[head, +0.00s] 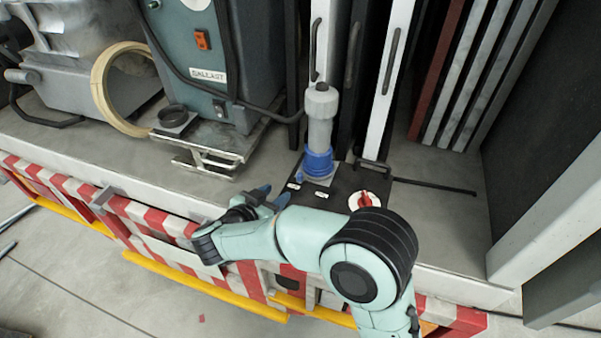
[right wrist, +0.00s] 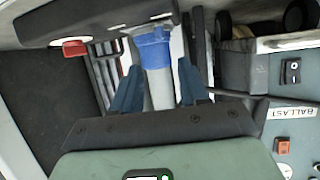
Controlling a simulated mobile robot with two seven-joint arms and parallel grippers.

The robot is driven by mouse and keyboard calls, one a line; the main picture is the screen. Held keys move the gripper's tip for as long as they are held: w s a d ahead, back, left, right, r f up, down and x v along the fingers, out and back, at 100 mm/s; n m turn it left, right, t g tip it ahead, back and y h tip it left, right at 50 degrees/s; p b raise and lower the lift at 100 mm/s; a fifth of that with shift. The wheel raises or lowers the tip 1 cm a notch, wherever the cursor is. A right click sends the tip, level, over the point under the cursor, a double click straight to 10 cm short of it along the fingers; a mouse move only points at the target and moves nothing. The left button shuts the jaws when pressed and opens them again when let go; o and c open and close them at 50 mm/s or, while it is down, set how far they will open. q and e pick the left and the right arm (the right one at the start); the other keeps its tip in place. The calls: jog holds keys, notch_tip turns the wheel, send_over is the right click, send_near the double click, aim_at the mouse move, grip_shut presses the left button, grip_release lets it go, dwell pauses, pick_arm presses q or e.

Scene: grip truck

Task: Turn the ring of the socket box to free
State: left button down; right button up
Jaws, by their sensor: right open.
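The socket box (head: 340,190) is a dark box on the truck bed. Its blue ring (head: 318,163) sits around the base of an upright grey plug (head: 320,115). A red rotary switch (head: 366,200) on a white disc is on the box top, to the right. My right gripper (head: 275,195) is at the front left of the box, its blue fingers apart and empty. In the right wrist view, the open fingers (right wrist: 158,66) appear on either side of the plug and blue ring (right wrist: 153,48); I see no contact. My left gripper is not in view.
A grey ballast unit (head: 205,60) with a cable stands left of the box. White door panels with handles (head: 390,65) rise behind it. A wooden hoop (head: 105,90) leans at the left. A red-and-white striped edge (head: 150,220) runs along the front.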

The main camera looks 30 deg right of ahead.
aim_at(298, 177)
jog(key=x, duration=1.2)
jog(key=shift+w+d+f+b, duration=0.1)
jog(key=shift+w+d+b, duration=0.05)
jog(key=shift+d+b, duration=0.2)
grip_shut()
